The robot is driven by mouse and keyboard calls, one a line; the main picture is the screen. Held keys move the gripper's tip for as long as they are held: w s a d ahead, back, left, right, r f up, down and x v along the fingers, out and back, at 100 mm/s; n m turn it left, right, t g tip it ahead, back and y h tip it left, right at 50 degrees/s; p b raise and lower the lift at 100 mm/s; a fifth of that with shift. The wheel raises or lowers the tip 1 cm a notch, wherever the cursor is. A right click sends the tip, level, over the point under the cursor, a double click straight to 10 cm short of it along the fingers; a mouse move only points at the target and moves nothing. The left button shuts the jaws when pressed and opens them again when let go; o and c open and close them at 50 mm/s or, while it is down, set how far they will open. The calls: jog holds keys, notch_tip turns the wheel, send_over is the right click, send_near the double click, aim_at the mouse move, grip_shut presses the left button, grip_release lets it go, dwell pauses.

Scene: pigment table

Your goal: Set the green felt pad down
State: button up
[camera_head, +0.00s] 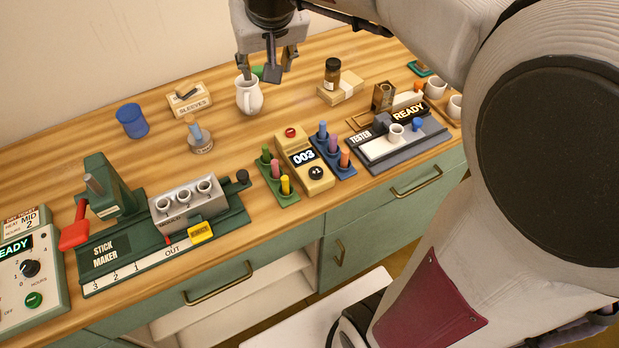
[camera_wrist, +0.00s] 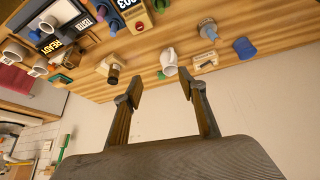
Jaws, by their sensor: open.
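A small green pad (camera_head: 258,71) shows on the table at the back, partly hidden behind the white jug (camera_head: 249,96) and my gripper. In the wrist view a bit of green (camera_wrist: 162,75) shows beside the jug (camera_wrist: 169,62); the rest of it is hidden or too small to make out. My gripper (camera_head: 268,66) is above the back of the table, close to the pad and jug in the head view. Its fingers (camera_wrist: 158,90) are spread wide in the wrist view, with nothing between them.
A sleeves box (camera_head: 190,99) and blue cup (camera_head: 132,120) stand left of the jug. A brown bottle (camera_head: 332,78) stands on a wooden block to its right. A numbered device (camera_head: 304,160), stick maker (camera_head: 110,245) and tester (camera_head: 385,143) fill the front. Bare wood lies around the jug.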

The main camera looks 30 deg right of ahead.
jog(key=s+a+f+n, duration=0.1)
jog(key=s+a+f, duration=0.1)
jog(key=s, duration=0.9)
jog(key=s+a+f+n+y, duration=0.1)
jog(key=s+a+f, duration=0.1)
jog(key=s, duration=1)
jog(key=shift+a+f, duration=0.15)
jog(key=shift+f, duration=0.15)
jog(key=shift+s, duration=0.1)
